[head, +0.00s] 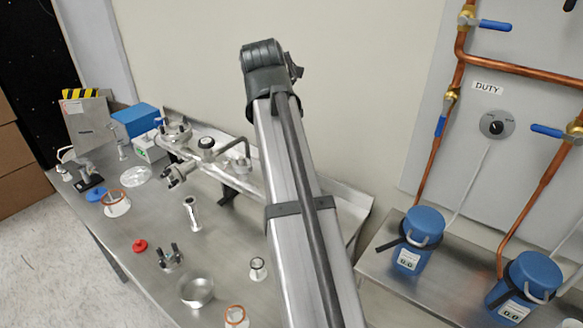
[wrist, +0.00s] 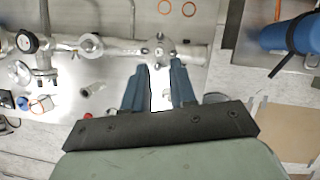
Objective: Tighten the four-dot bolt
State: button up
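My gripper (wrist: 162,70) shows in the wrist view as two blue-grey fingers, apart, below a metal pipe assembly (wrist: 120,50). A plain white patch lies between the fingers; I cannot tell what it is. A flange with small bolt heads (wrist: 160,48) sits on the pipe just beyond the fingertips, with no contact visible. The dots on the bolts are too small to read, so I cannot pick out the four-dot bolt. In the head view my arm rises in the middle and my gripper is not visible. The pipe assembly (head: 217,170) there carries a gauge (head: 206,142) and clamped flanges.
The steel table (head: 150,285) holds a red cap (head: 139,246), a metal cup (head: 196,290), a bolted flange piece (head: 171,258), a short tube (head: 192,213) and a blue box (head: 136,120). Blue canisters (head: 421,228) with copper pipes stand at the right.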

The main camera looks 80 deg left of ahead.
jog(key=x, duration=1.3)
jog(key=shift+c, duration=0.4)
grip_shut()
